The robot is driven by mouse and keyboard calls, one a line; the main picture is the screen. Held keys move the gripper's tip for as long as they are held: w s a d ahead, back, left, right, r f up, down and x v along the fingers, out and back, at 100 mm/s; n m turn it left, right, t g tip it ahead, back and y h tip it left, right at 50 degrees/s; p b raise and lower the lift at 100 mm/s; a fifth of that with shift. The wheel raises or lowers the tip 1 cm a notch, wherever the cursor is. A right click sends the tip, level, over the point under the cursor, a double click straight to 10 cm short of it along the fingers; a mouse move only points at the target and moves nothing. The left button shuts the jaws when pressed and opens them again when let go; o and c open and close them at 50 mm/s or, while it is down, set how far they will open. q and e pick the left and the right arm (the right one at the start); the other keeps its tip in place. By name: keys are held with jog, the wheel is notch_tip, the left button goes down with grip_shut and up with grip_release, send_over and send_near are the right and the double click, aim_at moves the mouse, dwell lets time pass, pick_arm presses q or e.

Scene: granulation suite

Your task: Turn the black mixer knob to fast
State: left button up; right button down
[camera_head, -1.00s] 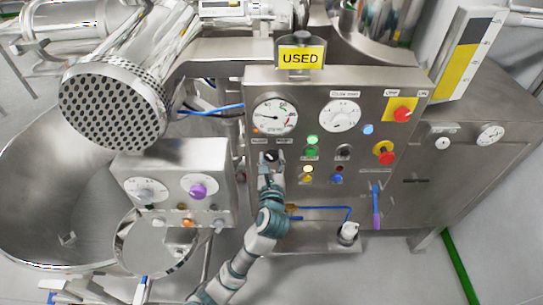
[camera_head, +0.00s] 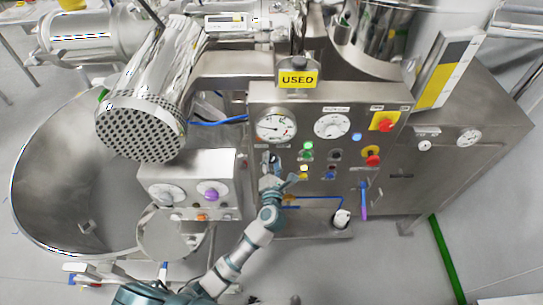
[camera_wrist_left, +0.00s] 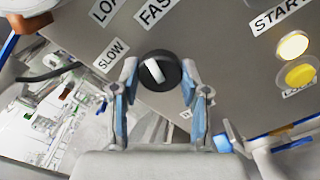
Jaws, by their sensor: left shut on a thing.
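The black mixer knob (camera_wrist_left: 170,66) shows in the left wrist view on the steel panel, with a white pointer bar tilted slightly from upright. A SLOW label (camera_wrist_left: 111,54) lies at its upper left and a FAST label (camera_wrist_left: 155,10) above it. My left gripper (camera_wrist_left: 160,80) has a finger on each side of the knob and is shut on it. My right gripper is not in view.
The control panel (camera_head: 350,102) also carries green, yellow and blue buttons and a red emergency knob (camera_head: 372,156). A smaller box with a purple knob (camera_head: 209,191) stands to the left. A perforated steel cylinder (camera_head: 140,130) juts out at upper left.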

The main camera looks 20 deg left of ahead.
pick_arm(q)
jog(key=m, duration=0.5)
jog(key=shift+d+f, duration=0.1)
jog(key=shift+f, duration=0.05)
jog(key=shift+m, duration=0.3)
dwell(0.3)
jog(key=o, duration=0.9)
jog(key=shift+o, duration=1.2)
jog(key=shift+d, duration=0.1)
jog(key=shift+s, duration=0.15)
jog(key=v, duration=1.1)
jog(key=shift+s+d, duration=0.2)
jog(key=shift+s, duration=0.05)
